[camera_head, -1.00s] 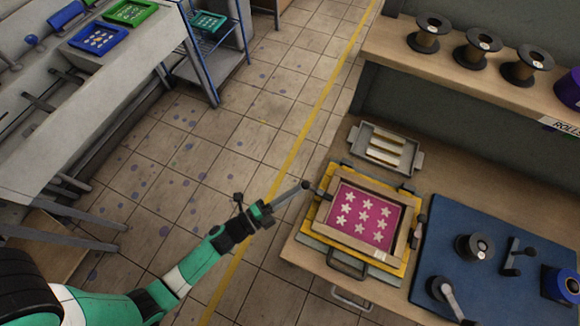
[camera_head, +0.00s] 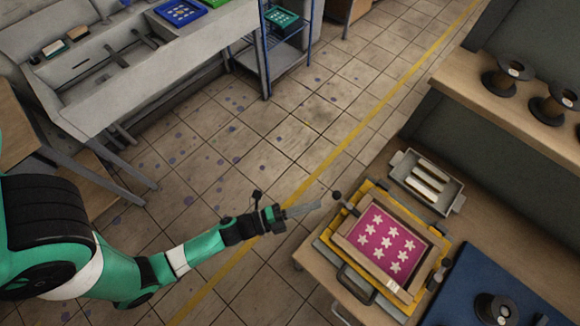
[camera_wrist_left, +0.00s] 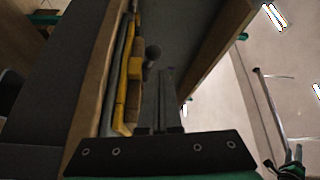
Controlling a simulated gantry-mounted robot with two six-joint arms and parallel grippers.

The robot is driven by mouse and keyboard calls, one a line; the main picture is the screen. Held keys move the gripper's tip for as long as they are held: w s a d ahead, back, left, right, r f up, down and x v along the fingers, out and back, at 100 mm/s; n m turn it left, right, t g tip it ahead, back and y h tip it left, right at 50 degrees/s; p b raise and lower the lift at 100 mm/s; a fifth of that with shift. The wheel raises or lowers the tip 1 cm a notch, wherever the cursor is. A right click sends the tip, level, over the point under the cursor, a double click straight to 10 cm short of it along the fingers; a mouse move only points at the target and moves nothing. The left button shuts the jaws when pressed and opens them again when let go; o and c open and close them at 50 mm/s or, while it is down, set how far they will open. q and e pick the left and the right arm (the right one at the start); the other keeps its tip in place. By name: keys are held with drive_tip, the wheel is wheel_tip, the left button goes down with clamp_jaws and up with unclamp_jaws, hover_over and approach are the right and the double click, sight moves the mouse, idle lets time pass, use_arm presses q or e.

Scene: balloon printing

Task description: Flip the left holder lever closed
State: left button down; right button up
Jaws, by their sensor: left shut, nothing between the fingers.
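The printing frame (camera_head: 342,243), with a magenta screen (camera_head: 385,243) of white stars, lies on a yellow-edged base at the bench's left. The left holder lever (camera_head: 345,203) sits at the frame's upper left, its dark round knob pointing outward, away from the screen. My left gripper (camera_head: 316,206) is shut and empty, just left of the knob, with a small gap in the head view. In the left wrist view the shut fingers (camera_wrist_left: 166,95) point toward the frame's yellow edge (camera_wrist_left: 128,80), with the dark knob (camera_wrist_left: 152,52) beside their tips. My right gripper is out of view.
A grey tray (camera_head: 453,205) with pale bars stands behind the frame. A second lever (camera_head: 436,274) is at the frame's right. A blue mat (camera_head: 480,270) lies further right, and spools (camera_head: 505,75) stand on the shelf above. Open tiled floor lies left of the bench.

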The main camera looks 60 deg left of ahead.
use_arm(q)
drive_tip(key=s+a+p, duration=0.1)
drive_tip(key=a, duration=0.7)
drive_tip(key=shift+s+f, duration=0.25)
drive_tip(key=shift+s, duration=0.05)
drive_tip(key=shift+a, duration=0.1)
